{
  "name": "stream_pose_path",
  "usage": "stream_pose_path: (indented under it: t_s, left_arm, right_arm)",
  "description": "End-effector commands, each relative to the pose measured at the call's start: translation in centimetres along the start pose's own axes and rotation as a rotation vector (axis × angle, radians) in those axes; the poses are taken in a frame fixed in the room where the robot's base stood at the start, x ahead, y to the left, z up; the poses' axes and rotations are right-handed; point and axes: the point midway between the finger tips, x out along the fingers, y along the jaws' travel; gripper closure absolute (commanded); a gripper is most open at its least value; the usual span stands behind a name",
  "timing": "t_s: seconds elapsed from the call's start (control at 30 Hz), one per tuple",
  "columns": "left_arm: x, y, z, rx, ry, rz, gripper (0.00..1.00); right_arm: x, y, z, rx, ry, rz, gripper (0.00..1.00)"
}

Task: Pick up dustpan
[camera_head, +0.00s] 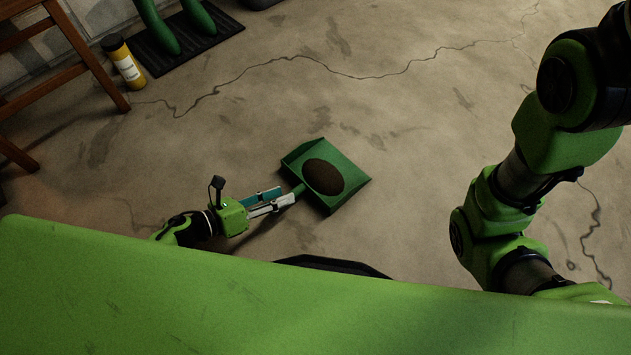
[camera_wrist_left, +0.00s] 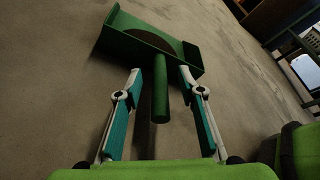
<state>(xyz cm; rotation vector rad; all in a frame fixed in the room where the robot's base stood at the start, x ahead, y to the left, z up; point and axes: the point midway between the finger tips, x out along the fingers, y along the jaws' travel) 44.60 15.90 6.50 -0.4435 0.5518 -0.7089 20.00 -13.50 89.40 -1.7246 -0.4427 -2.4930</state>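A green dustpan (camera_head: 346,165) with a dark brown patch in its pan lies on the concrete floor in front of me, its handle pointing toward my left gripper (camera_head: 285,196). In the left wrist view the dustpan (camera_wrist_left: 125,38) is at the top. Its round green handle (camera_wrist_left: 160,90) reaches down between the two fingers of my left gripper (camera_wrist_left: 159,74). The fingers are apart, with visible gaps on both sides of the handle. My right arm (camera_head: 500,190) is at the right of the head view; its gripper is out of sight.
A yellow bottle with a black cap (camera_head: 123,62) stands at the back left, beside green boots (camera_head: 158,28) on a black mat (camera_head: 185,50). A wooden chair (camera_head: 70,75) is at the left edge. The floor around the dustpan is clear.

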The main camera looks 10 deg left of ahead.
Motion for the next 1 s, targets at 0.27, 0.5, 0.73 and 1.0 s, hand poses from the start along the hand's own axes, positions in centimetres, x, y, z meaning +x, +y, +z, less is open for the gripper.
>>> stream_pose_path:
  t_s: [0.27,0.5,0.73,1.0]
  left_arm:
    - [3.5,0.4,-1.2,0.0,-0.003,-0.003,0.64]
    - [5.1,0.2,-0.9,-0.001,-0.001,-0.002,0.64]
    - [5.0,0.1,-0.9,-0.001,-0.001,-0.001,0.8]
    - [5.0,0.1,-0.8,-0.001,-0.002,-0.002,1.0]
  right_arm:
    - [-3.0,-0.6,-1.1,0.0,0.0,0.0,0.0]
    - [-3.4,-0.7,-1.2,0.0,0.0,0.0,0.0]
    - [-3.3,-0.7,-1.1,0.0,-0.001,0.0,0.0]
    - [-3.3,-0.7,-1.1,0.0,-0.001,0.0,0.0]
